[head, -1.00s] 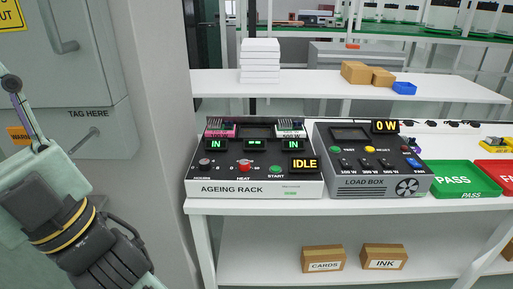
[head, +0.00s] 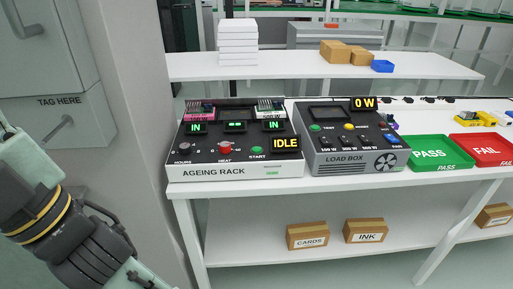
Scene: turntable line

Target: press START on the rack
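The ageing rack (head: 222,173) is a black-topped box with a white front on the white bench, in the middle left of the head view. Its green START button (head: 257,150) sits right of the red HEAT knob (head: 225,147) and below the lit displays. Green IN displays show at the left and right, beside a pink unit and a pale unit at the rack's back. My arm shows at the lower left, well apart from the rack. My gripper's fingertips are not in view.
The grey load box (head: 342,157) stands right beside the rack, its display reading 0 W. A green PASS tray (head: 443,150) and red FAIL tray (head: 481,148) lie further right. A grey column (head: 140,140) stands between my arm and the bench. Boxes sit on the lower shelf.

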